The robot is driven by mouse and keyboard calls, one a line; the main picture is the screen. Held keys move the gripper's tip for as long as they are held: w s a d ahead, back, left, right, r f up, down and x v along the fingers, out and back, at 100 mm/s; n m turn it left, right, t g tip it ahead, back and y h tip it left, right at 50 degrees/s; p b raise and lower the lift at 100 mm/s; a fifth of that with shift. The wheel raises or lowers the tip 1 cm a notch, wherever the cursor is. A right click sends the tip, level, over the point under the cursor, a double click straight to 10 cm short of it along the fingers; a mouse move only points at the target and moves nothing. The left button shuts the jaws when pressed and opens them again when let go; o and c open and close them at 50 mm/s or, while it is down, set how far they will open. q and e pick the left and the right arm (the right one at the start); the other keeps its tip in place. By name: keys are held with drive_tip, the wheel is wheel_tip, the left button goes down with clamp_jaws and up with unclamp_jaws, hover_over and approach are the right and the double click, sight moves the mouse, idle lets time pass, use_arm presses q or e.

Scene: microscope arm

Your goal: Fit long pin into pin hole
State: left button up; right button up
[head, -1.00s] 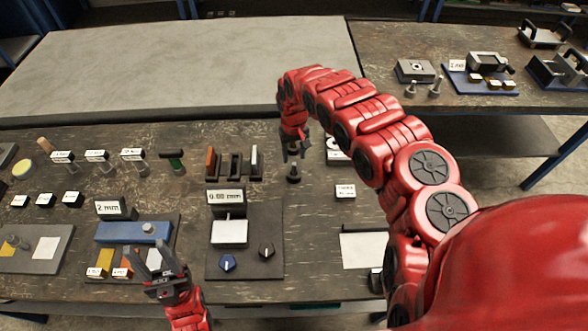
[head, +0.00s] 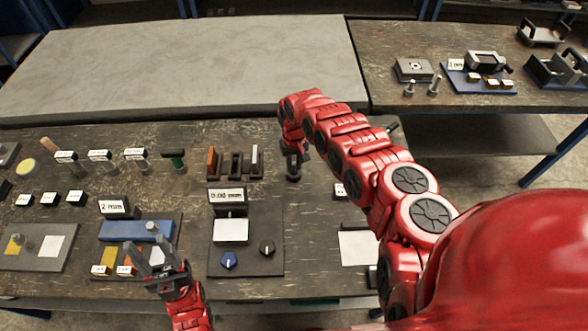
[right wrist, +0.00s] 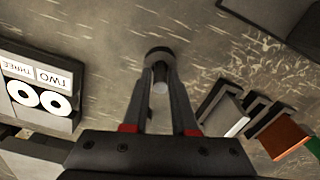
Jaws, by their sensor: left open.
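A grey pin (right wrist: 160,78) shows end-on between the fingers of my right gripper (right wrist: 161,66) in the right wrist view. A round dark base (right wrist: 158,53) lies beyond it at the fingertips. In the head view this dark piece (head: 293,169) stands on the bench, with my right gripper (head: 302,154) low and close by. Whether the fingers press on the pin is unclear. A grey block with a round hole (head: 414,69) and two small pins (head: 409,88) (head: 434,85) are on the right-hand table. My left gripper (head: 156,263) is open and empty over the front left fixture.
A measuring panel (head: 247,258) with knobs sits at the middle front. Orange, black and white upright pieces (head: 234,163) stand just left of my right gripper. A blue fixture (head: 135,230) is beneath the left gripper. The grey mat (head: 190,65) behind is clear.

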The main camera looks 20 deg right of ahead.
clamp_jaws()
drive_tip(key=shift+r, duration=0.1)
